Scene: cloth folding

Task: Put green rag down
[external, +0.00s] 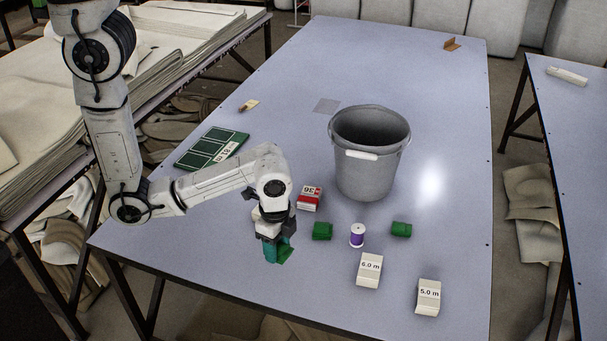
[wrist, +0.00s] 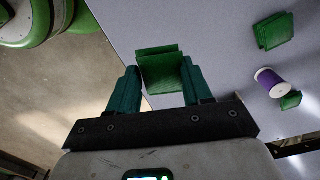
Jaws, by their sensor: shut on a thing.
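My gripper (external: 276,250), with teal fingers, points down near the front edge of the table (external: 225,290). It is shut on a folded green rag (external: 286,255). In the wrist view this rag (wrist: 162,73) sits between the two fingers of my gripper (wrist: 158,88), with the table's edge close by. I cannot tell whether the rag touches the table. Two other folded green rags lie on the table to the right, one nearer (external: 322,231) and one farther right (external: 401,229). Both also show at the right of the wrist view.
A purple spool (external: 357,235) stands between the two lying rags. A grey bucket (external: 370,165), a red and white box (external: 310,198), a green board (external: 211,148) and two white labelled blocks (external: 369,269) are on the table.

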